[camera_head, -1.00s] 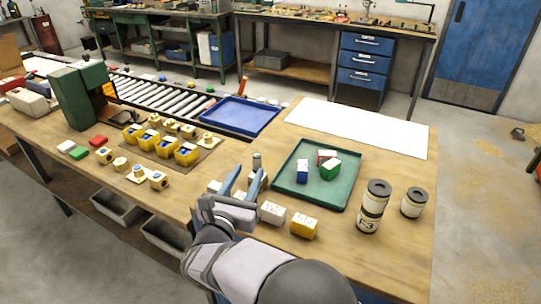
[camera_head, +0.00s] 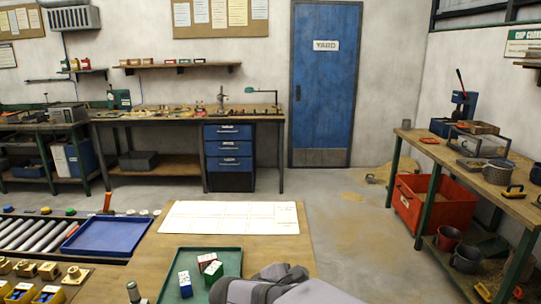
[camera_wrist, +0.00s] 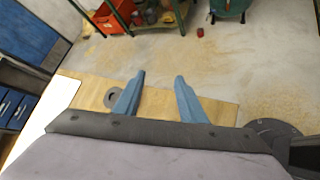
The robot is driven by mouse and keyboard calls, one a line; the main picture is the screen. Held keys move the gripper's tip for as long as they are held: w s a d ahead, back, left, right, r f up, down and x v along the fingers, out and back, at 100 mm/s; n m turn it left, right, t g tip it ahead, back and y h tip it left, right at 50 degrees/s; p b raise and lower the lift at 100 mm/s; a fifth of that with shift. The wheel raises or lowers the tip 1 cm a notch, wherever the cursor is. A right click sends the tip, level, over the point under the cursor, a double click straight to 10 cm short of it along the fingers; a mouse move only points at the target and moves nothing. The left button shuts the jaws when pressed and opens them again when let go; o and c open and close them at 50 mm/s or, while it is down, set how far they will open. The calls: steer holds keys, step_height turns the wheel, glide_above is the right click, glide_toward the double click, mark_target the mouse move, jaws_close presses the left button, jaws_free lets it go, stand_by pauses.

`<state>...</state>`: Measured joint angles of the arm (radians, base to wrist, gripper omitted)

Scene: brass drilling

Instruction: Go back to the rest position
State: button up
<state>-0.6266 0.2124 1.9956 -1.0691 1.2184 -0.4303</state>
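My gripper (camera_wrist: 157,92) shows in the wrist view with its two blue fingers apart and nothing between them. It is over the right end of the wooden table (camera_wrist: 215,110), with the floor beyond. In the head view my arm fills the bottom middle, and the gripper's fingers are not visible there.
A green tray (camera_head: 230,255) holds several small blocks, beside my arm. A blue tray (camera_head: 98,236) and a white sheet (camera_head: 230,217) lie farther back. A round grey-topped object (camera_wrist: 113,97) is close to the left finger. A red bin (camera_head: 432,212) stands under the right bench.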

steer(key=s+d+f+m+g+y+p, duration=0.2)
steer(key=s+f+m+g+y+p, duration=0.1)
steer(key=s+m, duration=0.6)
steer(key=s+d+f+m+g+y+p, duration=0.2)
steer(key=s+f+m+g+y, duration=0.1)
steer(key=s+m, duration=0.6)
steer(key=shift+s+d+f+y+p, duration=0.35)
steer(key=shift+s+f+y, duration=0.5)
steer(key=shift+y, duration=0.55)
